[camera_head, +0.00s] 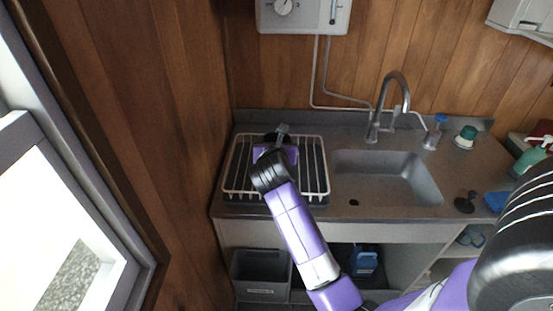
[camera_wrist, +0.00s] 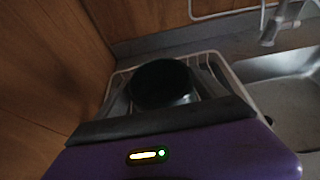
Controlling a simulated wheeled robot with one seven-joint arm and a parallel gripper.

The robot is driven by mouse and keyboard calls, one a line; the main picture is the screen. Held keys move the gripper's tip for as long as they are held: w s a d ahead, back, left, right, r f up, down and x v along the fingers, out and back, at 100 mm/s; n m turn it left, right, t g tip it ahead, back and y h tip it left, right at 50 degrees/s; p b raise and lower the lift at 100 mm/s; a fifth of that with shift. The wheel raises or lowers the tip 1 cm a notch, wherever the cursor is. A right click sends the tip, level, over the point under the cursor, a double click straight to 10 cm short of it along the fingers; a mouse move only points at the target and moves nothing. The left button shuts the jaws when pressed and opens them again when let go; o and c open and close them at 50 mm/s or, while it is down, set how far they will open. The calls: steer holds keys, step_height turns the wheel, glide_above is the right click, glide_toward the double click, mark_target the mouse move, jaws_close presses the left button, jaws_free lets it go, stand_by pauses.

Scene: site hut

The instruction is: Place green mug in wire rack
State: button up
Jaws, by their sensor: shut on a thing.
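The wire rack (camera_head: 316,185) is a white wire frame with dark slats, on the counter left of the sink. In the wrist view its white rim (camera_wrist: 222,62) curves around behind the mug. The green mug (camera_wrist: 162,82) looks very dark green and round, directly in front of my gripper and over the rack area. My gripper (camera_head: 277,138) is above the back middle of the rack, shut on the mug. In the head view my arm hides most of the mug. I cannot tell whether the mug touches the rack.
The sink (camera_head: 385,178) with its tall tap (camera_head: 392,105) lies right of the rack. A green-and-white item (camera_head: 466,136), a soap bottle (camera_head: 433,133) and a blue sponge (camera_head: 496,201) stand farther right. A wooden wall (camera_head: 180,130) borders the rack's left side.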

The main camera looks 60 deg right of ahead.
steer(key=shift+f, duration=2.85)
steer(key=shift+f, duration=0.15)
steer(key=o, duration=2)
steer(key=shift+c, duration=0.2)
